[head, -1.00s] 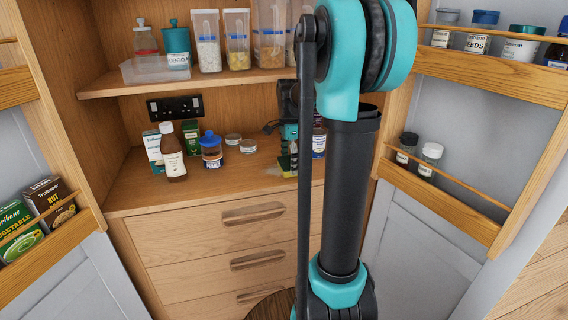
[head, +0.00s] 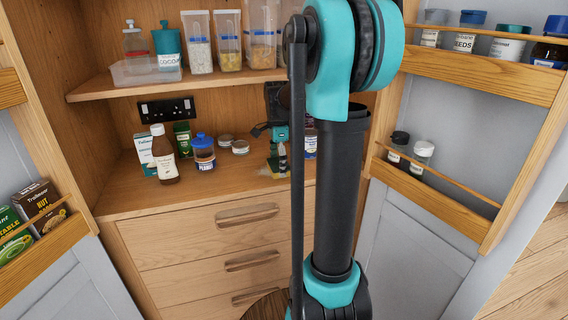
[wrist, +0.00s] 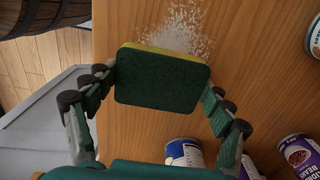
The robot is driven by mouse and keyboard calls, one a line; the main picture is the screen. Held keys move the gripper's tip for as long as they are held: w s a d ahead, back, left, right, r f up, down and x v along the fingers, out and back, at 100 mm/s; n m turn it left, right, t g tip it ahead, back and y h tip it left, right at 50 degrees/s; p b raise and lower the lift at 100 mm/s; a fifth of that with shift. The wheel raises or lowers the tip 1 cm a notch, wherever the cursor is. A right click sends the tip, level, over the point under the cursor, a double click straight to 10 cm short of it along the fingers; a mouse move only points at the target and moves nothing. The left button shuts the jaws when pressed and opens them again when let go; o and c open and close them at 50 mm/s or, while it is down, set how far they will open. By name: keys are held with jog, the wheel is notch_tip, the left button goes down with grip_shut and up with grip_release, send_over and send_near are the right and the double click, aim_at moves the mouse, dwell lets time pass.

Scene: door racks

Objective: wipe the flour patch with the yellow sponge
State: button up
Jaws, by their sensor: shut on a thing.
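My gripper (wrist: 162,92) is shut on the yellow sponge (wrist: 158,82), with one finger at each short end. In the wrist view the sponge's dark green scouring face is toward the camera, and a thin yellow edge shows on its far side. The white, speckled flour patch (wrist: 185,30) lies on the wooden counter just beyond that yellow edge. The sponge hides part of the counter, and I cannot tell whether it touches the wood. In the head view my gripper (head: 281,150) is small at the counter's right part, partly hidden by my arm.
A blue-lidded jar (head: 203,152), a brown bottle (head: 164,155) and small round tins (head: 240,147) stand left of my gripper. In the wrist view cans (wrist: 185,152) stand close below the sponge. A shelf (head: 180,84) hangs above. Open doors with racks (head: 480,75) flank the cupboard.

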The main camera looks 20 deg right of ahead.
aim_at(253, 172)
jog(key=shift+a, duration=2.4)
jog(key=shift+a+f, duration=0.1)
jog(key=shift+a, duration=1.8)
jog(key=shift+w, duration=1.1)
jog(key=shift+d, duration=6)
jog(key=shift+a, duration=4.05)
jog(key=shift+a+f, duration=0.15)
jog(key=shift+a, duration=1.85)
jog(key=shift+r, duration=3.05)
